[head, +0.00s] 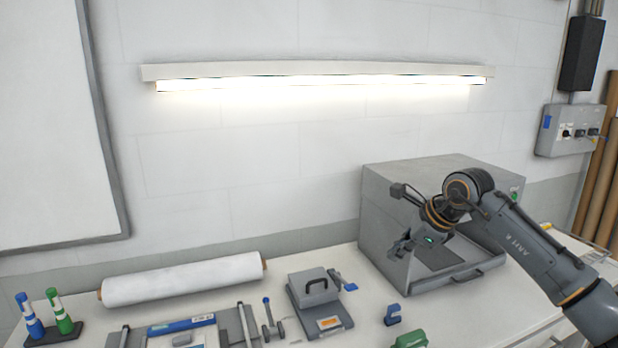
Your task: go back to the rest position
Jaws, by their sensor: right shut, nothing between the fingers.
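My right gripper (401,246) is shut and empty. It is in front of the grey box-shaped machine (385,212), over the left side of its opening, and I cannot tell whether it touches the machine. My right arm comes in from the lower right and hides part of the machine's front. My left gripper is not in view.
On the white table (258,285) stand a white roll (180,280), a grey press with a handle (318,298), a blue part (393,315), a green item (410,339) and blue and green bottles (48,316). A control box (570,130) hangs on the right wall.

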